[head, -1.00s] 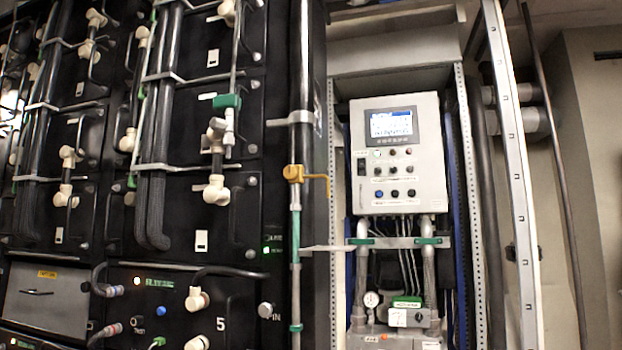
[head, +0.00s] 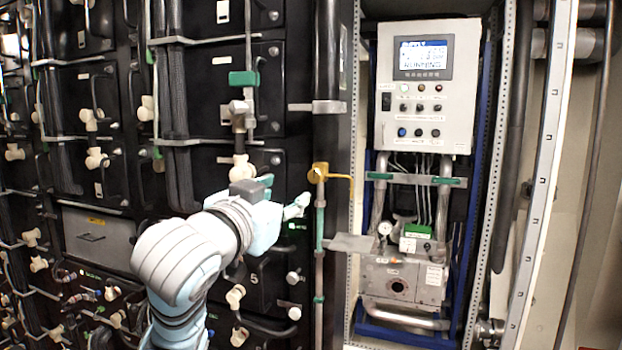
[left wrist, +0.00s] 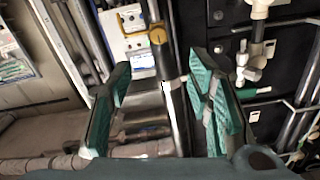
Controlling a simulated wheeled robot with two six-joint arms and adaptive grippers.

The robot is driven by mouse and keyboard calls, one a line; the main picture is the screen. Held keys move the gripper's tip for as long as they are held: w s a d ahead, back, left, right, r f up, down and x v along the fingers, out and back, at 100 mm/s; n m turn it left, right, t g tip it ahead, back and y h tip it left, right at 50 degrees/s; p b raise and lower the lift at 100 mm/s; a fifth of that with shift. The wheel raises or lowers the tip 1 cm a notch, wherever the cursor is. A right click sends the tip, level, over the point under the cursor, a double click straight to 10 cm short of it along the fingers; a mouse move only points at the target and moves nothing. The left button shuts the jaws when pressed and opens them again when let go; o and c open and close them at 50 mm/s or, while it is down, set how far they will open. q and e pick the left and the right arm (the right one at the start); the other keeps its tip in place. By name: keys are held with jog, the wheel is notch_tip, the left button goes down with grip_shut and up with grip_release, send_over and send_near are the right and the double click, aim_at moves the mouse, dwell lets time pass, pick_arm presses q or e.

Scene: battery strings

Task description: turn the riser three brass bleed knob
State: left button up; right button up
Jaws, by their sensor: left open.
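The brass bleed knob (head: 319,173) is a yellow fitting on a thin vertical riser pipe (head: 319,225), with a bent yellow lever (head: 340,178) pointing right. My left gripper (head: 285,193) is left of the riser and slightly below the knob in the head view. It is open and empty. In the left wrist view, the brass knob (left wrist: 158,36) shows as a round yellow face beyond the gap between the green-padded fingers of my left gripper (left wrist: 160,70). The gripper looks apart from the knob. My right gripper is not in view.
A black battery rack (head: 285,60) with pipes and white valves fills the left. A control box (head: 429,85) with a lit screen hangs right of the riser, above a grey pump unit (head: 403,278). A flat grey bracket (head: 350,243) juts out below the knob.

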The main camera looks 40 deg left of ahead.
pick_arm(q)
jog(key=p, duration=0.5)
send_near(314, 177)
jog(key=p+x, duration=0.1)
jog(key=x, duration=0.7)
jog(key=shift+w, duration=0.35)
jog(key=shift+w+a, duration=0.15)
jog(key=shift+w, duration=0.2)
jog(key=shift+s, duration=0.1)
jog(key=c, duration=0.3)
grip_shut()
